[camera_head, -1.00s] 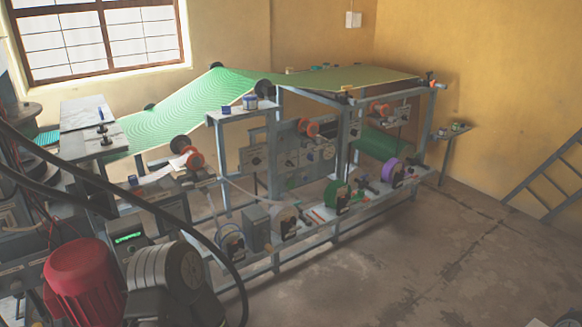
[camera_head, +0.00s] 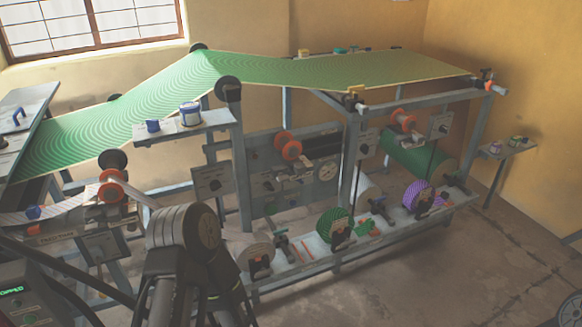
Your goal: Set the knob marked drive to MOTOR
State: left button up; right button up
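I cannot tell which knob is marked drive; the labels are too small to read. A grey panel (camera_head: 325,190) in the middle of the press carries a round gauge (camera_head: 323,171) and small dark controls. A smaller plate with a dark knob (camera_head: 214,184) is just left of it. Another plate with a dark knob (camera_head: 441,128) is at the upper right of the press. A plate (camera_head: 104,246) with a control stands at lower left. Neither gripper shows. A grey ribbed, jointed part at bottom centre, seemingly my arm, hides some of the front.
The green patterned web (camera_head: 250,75) runs over the press. A shelf (camera_head: 200,128) holds blue tubs. Several spools, one green (camera_head: 335,228) and one purple (camera_head: 418,196), line the low front rail. A green lit display (camera_head: 12,290) is at lower left.

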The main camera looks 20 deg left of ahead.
aim_at(267, 186)
jog(key=i+l+u, duration=0.1)
jog(key=i+l, duration=0.3)
jog(key=i, duration=0.2)
jog(key=i+l, duration=0.4)
jog(key=i, duration=0.15)
jog(key=u, duration=0.05)
